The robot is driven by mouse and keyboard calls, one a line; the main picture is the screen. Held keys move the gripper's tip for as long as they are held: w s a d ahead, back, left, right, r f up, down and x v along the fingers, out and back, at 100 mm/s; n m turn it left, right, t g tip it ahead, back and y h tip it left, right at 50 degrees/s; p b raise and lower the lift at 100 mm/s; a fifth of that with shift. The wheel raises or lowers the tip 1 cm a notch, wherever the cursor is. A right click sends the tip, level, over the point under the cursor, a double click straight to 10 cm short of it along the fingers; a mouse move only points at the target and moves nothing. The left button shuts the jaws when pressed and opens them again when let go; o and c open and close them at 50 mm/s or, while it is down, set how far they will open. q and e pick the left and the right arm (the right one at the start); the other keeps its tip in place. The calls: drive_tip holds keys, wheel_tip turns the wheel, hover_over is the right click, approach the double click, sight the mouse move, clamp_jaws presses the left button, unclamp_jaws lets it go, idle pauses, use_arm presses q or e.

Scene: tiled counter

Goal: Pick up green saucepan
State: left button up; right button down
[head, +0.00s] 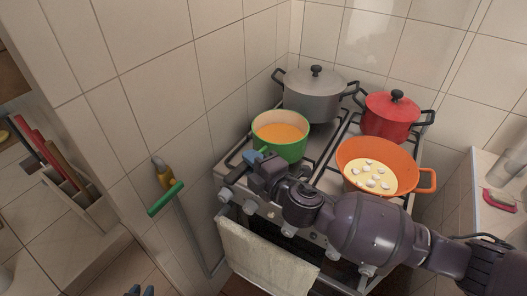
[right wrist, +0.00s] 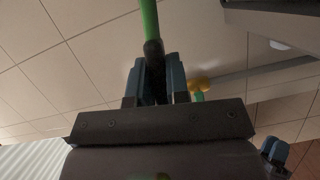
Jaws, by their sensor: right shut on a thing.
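The green saucepan (head: 291,152), filled with orange liquid, is upright at the front left of the stove. Its dark handle (head: 236,173) points toward the front left edge. My right gripper (head: 254,164) is shut on this handle. In the right wrist view the dark handle (right wrist: 154,70) lies between the blue-grey fingers, with a green part (right wrist: 149,18) beyond it. Whether the pan touches the grate is hard to tell. My left gripper (head: 140,291) shows only its tips at the bottom edge, apart and empty, away from the stove.
A grey lidded pot (head: 312,98) stands behind the saucepan, a red lidded pot (head: 388,120) at the back right. An orange pan (head: 407,180) with yellow soup is close on the right. The tiled wall is near on the left. A towel (head: 262,262) hangs in front.

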drive_tip(key=shift+r, duration=0.6)
wheel_tip(320, 180, up, 19)
drive_tip(key=p, duration=0.2)
drive_tip(key=c, duration=1.7)
unclamp_jaws()
clamp_jaws()
drive_tip(key=shift+s, duration=0.1)
